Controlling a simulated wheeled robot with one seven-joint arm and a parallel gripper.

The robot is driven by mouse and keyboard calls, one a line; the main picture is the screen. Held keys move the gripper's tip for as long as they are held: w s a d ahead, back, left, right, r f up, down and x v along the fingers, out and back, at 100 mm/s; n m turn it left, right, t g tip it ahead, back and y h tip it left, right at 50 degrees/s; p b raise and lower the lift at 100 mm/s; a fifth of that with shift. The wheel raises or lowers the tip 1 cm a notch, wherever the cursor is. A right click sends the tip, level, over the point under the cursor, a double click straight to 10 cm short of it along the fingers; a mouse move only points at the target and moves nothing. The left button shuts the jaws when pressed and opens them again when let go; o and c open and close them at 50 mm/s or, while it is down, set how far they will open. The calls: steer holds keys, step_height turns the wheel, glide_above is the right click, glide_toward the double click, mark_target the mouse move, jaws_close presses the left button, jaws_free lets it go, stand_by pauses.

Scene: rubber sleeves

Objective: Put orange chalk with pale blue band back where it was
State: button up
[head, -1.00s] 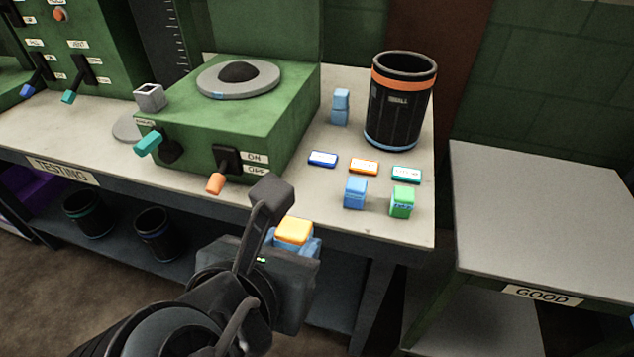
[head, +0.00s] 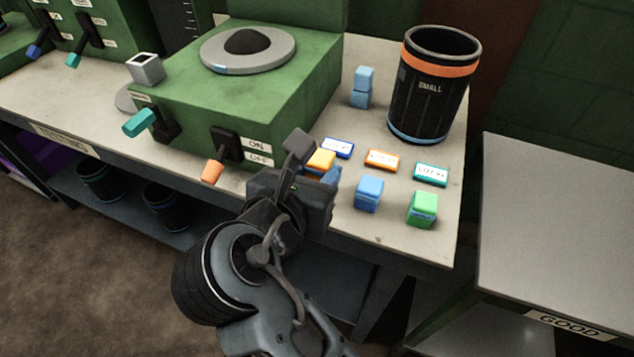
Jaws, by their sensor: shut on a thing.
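The orange chalk (head: 321,160) is a small block with an orange top and blue showing beneath it. My gripper (head: 310,170) is shut on it, at the front edge of the testing bench, close to the blue-rimmed label. The gripper body hides the chalk's lower part, and I cannot tell whether it touches the bench. A pale blue band is not clearly made out. Small labels lie in a row on the bench: one blue-rimmed (head: 337,148), one orange-rimmed (head: 382,160), one teal-rimmed (head: 430,174).
A blue block (head: 368,194) and a green block (head: 423,208) stand in front of the labels. A light blue stack (head: 361,87) and a black cup marked SMALL (head: 432,100) stand behind. The green machine (head: 240,110) is at left. The GOOD table (head: 560,230) is at right.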

mark_target(316, 168)
steer(key=w+f, duration=0.1)
steer(key=w, duration=0.2)
steer(key=shift+f, duration=0.35)
step_height(316, 168, down, 4)
steer(key=shift+f, duration=0.1)
steer(key=o, duration=0.9)
steer(key=shift+o, duration=0.2)
steer(key=v, duration=1.2)
